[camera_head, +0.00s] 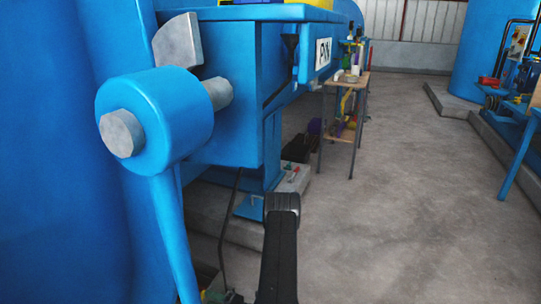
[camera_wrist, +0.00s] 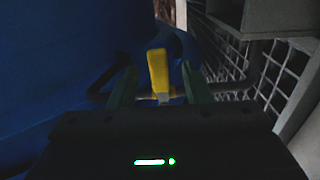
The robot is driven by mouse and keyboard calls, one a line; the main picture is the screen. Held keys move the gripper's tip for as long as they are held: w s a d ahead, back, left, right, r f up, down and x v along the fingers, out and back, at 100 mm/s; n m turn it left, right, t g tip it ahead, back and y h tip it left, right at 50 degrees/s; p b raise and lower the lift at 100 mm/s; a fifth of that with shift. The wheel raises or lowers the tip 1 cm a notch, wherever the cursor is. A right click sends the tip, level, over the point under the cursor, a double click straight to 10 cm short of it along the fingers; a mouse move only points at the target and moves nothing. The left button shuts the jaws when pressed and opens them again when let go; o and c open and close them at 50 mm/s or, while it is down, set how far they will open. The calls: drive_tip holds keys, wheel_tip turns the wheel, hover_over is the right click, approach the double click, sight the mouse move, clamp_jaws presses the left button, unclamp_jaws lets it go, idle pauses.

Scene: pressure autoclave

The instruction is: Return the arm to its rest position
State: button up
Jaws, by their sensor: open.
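My gripper (camera_wrist: 158,78) shows in the wrist view with its two dark fingers spread apart. A yellow piece with a greyish lower end (camera_wrist: 158,72) appears in the gap between the fingers; I cannot tell whether it touches either one. A black part of my arm rises at the bottom middle of the head view. The gripper itself cannot be made out in that view.
The large blue machine (camera_head: 52,150) fills the left of the head view, with a blue lever and round hub (camera_head: 170,115) close by. A small wooden table (camera_head: 345,85) stands beyond it. Open concrete floor (camera_head: 405,190) lies to the right. A light wire grid (camera_wrist: 235,62) shows in the wrist view.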

sight(202, 294)
drive_tip(key=p+v, duration=0.2)
drive_tip(key=v, duration=0.7)
drive_tip(key=b+x, duration=0.3)
drive_tip(key=x, duration=1)
drive_tip(key=shift+a+b, duration=0.25)
drive_tip(key=shift+b, duration=0.15)
drive_tip(key=shift+w+r, duration=0.1)
drive_tip(key=shift+r, duration=0.2)
drive_tip(key=shift+r+n+p, duration=0.35)
drive_tip(key=shift+n+p, duration=0.1)
drive_tip(key=shift+n, duration=0.25)
